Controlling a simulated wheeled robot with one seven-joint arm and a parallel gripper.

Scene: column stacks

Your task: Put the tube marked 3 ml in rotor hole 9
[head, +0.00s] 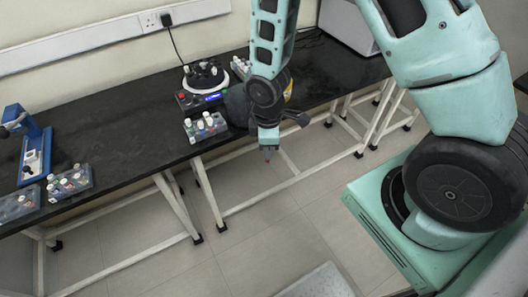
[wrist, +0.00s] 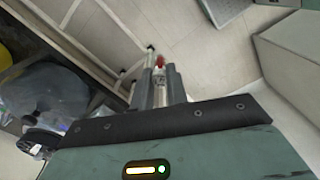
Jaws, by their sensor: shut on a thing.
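My gripper (head: 267,146) hangs pointing down in front of the bench edge, over the floor. It is shut on a tube with a red end (wrist: 160,62), which shows between the fingers (wrist: 161,88) in the wrist view. In the head view only a small red tip (head: 267,160) shows below the fingers. Its marking is too small to read. The centrifuge (head: 186,101) stands on the bench, left of and beyond my gripper, with its dark rotor (head: 203,75) exposed. The hole numbers cannot be read.
A rack of several capped tubes (head: 205,127) stands at the bench's front edge, before the centrifuge. Another tube rack (head: 70,184) and a blue device (head: 34,150) are at the left. The black bench (head: 125,125) is clear between them. A yellow-marked container (head: 288,87) is behind my arm.

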